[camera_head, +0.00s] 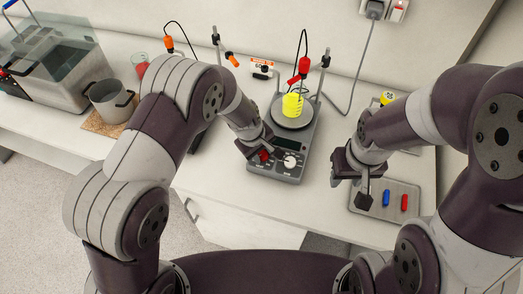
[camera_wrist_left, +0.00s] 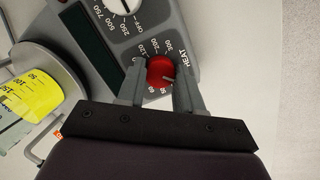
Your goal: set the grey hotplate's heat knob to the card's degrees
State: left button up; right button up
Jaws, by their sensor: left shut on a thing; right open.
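The grey hotplate (camera_head: 279,166) stands on the bench with a round plate at its back and a dark display. Its red heat knob (camera_wrist_left: 160,71) sits under the word HEAT inside a ring of numbers; a small pale mark shows on the knob, but I cannot tell its exact setting. My left gripper (camera_wrist_left: 159,80) is shut on the red knob, a finger on each side; it also shows in the head view (camera_head: 258,150). My right gripper (camera_head: 361,187) is open and empty.
A beaker of yellow liquid (camera_head: 292,106) stands on the hotplate beneath a red-handled probe (camera_head: 304,66). A white knob (camera_head: 290,160) is right of the red one. A grey tray (camera_head: 371,207) holds blue and red pieces. A pot (camera_head: 112,101) and glass tank are left.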

pick_arm(q)
jog(key=shift+w+r+m, duration=0.1)
jog(key=shift+m, duration=0.2)
jog(key=m, duration=0.3)
jog(key=shift+d+y, duration=0.1)
jog(key=shift+y, duration=0.2)
jog(key=m, duration=0.4)
jog(key=shift+w+y, duration=0.1)
jog(key=shift+y, duration=0.3)
jog(key=m+b, duration=0.1)
jog(key=m, duration=0.3)
jog(key=shift+d+m+y, duration=0.1)
jog(key=shift+m+y, duration=0.3)
jog(key=m+b, duration=0.1)
jog(key=m, duration=0.3)
jog(key=shift+r+m+y, duration=0.15)
jog(key=shift+m+y, duration=0.15)
jog(key=o, duration=0.9)
jog(key=shift+o, duration=0.7)
jog(key=shift+s, duration=0.2)
